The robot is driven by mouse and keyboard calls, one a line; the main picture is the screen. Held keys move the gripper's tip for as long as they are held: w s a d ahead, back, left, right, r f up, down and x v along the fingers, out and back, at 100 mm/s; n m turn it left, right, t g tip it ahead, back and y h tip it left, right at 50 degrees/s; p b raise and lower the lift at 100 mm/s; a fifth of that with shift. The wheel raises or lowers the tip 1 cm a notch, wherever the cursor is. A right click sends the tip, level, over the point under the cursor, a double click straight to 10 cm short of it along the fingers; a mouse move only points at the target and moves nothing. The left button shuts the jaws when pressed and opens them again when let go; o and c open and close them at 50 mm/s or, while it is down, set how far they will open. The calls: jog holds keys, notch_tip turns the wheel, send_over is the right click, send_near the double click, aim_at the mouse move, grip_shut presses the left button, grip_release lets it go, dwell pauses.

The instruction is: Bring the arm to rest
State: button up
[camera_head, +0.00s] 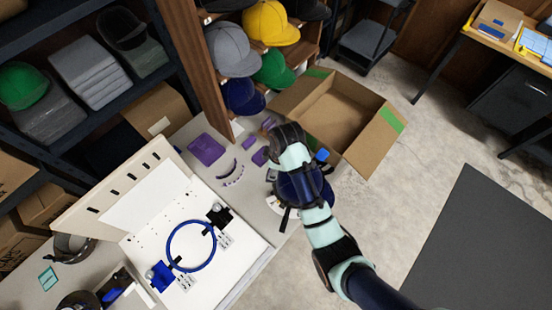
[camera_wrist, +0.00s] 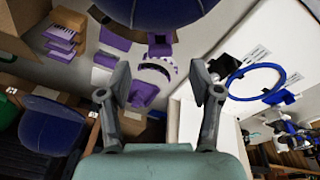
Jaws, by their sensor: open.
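My arm (camera_head: 322,226) reaches in from the bottom right of the head view and ends over the near right part of the worktable (camera_head: 215,182). In the wrist view my gripper (camera_wrist: 158,86) has its two dark fingers spread wide, with nothing between them. Beyond the fingers lie purple pieces (camera_wrist: 144,92) and a pale curved strip with a dark band (camera_wrist: 156,70), below and apart from the gripper. In the head view my own wrist and arm largely hide the gripper and part of the table under it.
A white board with a blue ring (camera_head: 192,245) stands left of my arm. An open cardboard box (camera_head: 340,112) is close behind it. Caps (camera_head: 270,22) fill the rack beyond, and shelves (camera_head: 60,65) stand at left. Bare floor (camera_head: 440,140) lies to the right.

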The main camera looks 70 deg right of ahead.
jog(key=r, duration=0.4)
jog(key=shift+s+a, duration=0.15)
jog(key=shift+s, duration=0.2)
